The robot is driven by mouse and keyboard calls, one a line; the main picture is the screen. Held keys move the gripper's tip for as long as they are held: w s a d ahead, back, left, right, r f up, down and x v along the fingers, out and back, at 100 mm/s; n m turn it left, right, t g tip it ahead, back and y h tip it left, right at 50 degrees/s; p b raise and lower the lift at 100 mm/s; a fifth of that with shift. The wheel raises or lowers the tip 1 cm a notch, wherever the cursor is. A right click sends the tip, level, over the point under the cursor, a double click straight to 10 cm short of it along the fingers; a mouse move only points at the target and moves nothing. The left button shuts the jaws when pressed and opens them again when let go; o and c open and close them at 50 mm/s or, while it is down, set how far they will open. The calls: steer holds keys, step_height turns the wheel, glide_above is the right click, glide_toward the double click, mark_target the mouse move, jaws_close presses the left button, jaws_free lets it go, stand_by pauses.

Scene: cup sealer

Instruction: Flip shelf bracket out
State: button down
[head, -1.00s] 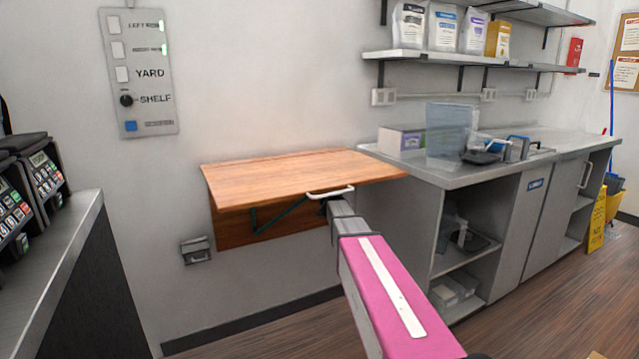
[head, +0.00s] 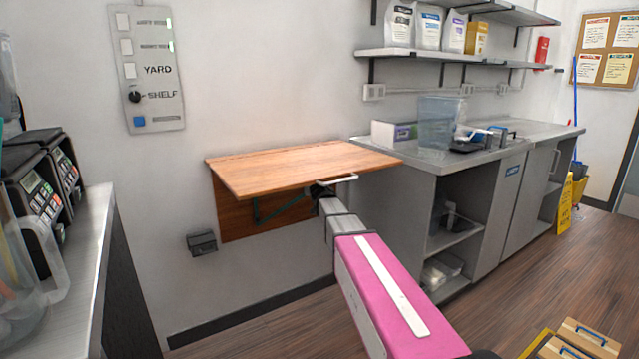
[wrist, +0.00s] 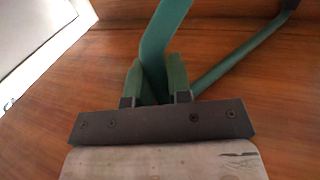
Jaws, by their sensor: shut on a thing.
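The wooden wall shelf (head: 300,168) is raised and about level, with a white handle (head: 340,178) on its front edge. A wooden back panel (head: 228,212) lies flat on the wall below it. Under the shelf, a dark green bracket strut (head: 285,211) runs slantwise towards my gripper. My gripper (head: 318,189) is under the shelf's front right part, just below the handle. In the wrist view, its two green fingers (wrist: 156,72) are shut on a flat green bracket bar (wrist: 164,32). A second green strut (wrist: 245,50) slants away to the right. The bracket's upper end is hidden.
A grey cabinet counter (head: 400,200) stands close on the shelf's right. A counter with keypad machines (head: 50,185) stands at the left. A grey wall box (head: 202,242) is below the shelf. Wooden boxes (head: 580,340) stand at the lower right. The floor between is clear.

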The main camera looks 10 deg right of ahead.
steer(key=shift+a, duration=0.5)
steer(key=c, duration=1.3)
jaws_free()
steer(key=shift+w+a, duration=0.1)
steer(key=shift+c, duration=0.2)
steer(key=shift+s+d, duration=0.2)
steer(key=shift+d, duration=0.05)
steer(key=s+d, duration=0.1)
steer(key=s, duration=0.9)
steer(key=shift+s, duration=0.3)
